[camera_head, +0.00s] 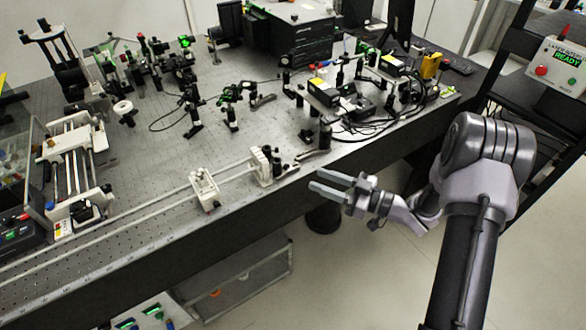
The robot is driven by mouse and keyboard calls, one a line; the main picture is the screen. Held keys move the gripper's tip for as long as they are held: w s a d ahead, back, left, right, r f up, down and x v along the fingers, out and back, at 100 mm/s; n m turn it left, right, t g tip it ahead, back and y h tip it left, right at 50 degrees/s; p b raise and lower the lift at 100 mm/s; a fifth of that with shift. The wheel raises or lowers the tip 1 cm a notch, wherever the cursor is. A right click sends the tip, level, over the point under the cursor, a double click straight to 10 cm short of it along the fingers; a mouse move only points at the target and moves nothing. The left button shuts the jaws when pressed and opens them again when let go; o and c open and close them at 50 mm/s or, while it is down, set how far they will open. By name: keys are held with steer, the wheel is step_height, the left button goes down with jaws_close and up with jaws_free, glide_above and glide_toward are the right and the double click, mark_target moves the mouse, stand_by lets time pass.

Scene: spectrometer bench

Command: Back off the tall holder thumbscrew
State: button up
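My gripper (316,180) points left, just off the bench's front edge. Its two grey fingers are apart with nothing between them. Several post holders stand on the bench, and I cannot tell which is the tall holder of the task. A dark upright post (325,134) stands near the front edge, above and apart from my gripper. A white carrier (261,166) with dark knobs sits at the right end of the rail, left of my gripper. Another white carrier (204,189) sits farther left on the rail. The thumbscrew is too small to make out.
The grey perforated bench (240,145) holds several optic mounts and cables. A long rail (120,232) runs along its front. A control box (558,68) showing READY is at upper right. A grey cabinet (245,280) stands under the bench. Floor right of the bench is open.

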mark_target(288, 167)
steer(key=b+x, duration=0.1)
steer(key=x, duration=0.8)
steer(key=shift+w+b, duration=0.15)
steer(key=shift+b, duration=0.25)
steer(key=shift+c, duration=0.3)
jaws_close()
